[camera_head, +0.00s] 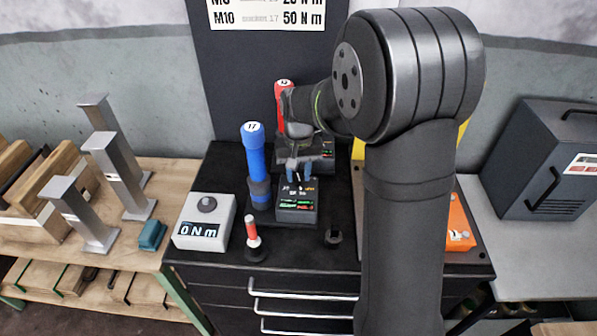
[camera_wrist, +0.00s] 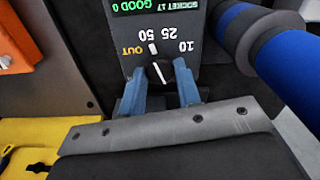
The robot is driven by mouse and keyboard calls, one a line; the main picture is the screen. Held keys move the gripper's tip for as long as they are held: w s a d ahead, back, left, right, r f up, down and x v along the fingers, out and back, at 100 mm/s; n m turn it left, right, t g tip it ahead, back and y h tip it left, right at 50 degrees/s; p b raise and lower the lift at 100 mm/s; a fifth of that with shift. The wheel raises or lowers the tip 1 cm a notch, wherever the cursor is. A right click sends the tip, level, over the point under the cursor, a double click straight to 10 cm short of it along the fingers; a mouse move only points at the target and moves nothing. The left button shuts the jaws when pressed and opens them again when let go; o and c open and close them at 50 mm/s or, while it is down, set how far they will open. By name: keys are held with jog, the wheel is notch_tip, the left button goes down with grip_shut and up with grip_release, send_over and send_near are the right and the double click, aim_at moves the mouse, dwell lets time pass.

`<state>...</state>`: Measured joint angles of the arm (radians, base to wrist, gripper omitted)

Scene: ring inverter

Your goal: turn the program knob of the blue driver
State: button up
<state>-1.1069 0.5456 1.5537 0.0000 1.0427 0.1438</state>
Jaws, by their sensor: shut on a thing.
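The blue driver (camera_head: 256,160), marked 17, stands upright in the head view, left of its dark control box (camera_head: 297,214). Part of the blue driver also shows at upper right in the wrist view (camera_wrist: 285,75). The box face carries the program knob (camera_wrist: 160,73), with a white pointer line and the labels 10, 25, 50 and OUT, upside down in the wrist view. A green screen above them reads SOCKET 17, GOOD 0. My gripper (camera_wrist: 163,88) has its blue fingers on either side of the knob and is shut on it. In the head view my gripper (camera_head: 298,170) is over the box.
A red driver (camera_head: 281,108) stands behind my gripper. A white meter (camera_head: 204,221) reading 0 Nm and a small red-and-white piece (camera_head: 252,233) stand at the front left of the black bench. An orange box (camera_head: 460,225) is right of my arm.

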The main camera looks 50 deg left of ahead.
aim_at(299, 177)
jog(key=shift+n, duration=0.3)
jog(key=o, duration=1)
jog(key=shift+c, duration=0.2)
notch_tip(299, 177, up, 18)
jog(key=shift+f, duration=0.25)
notch_tip(299, 177, down, 18)
jog(key=shift+r, duration=0.25)
dwell(0.5)
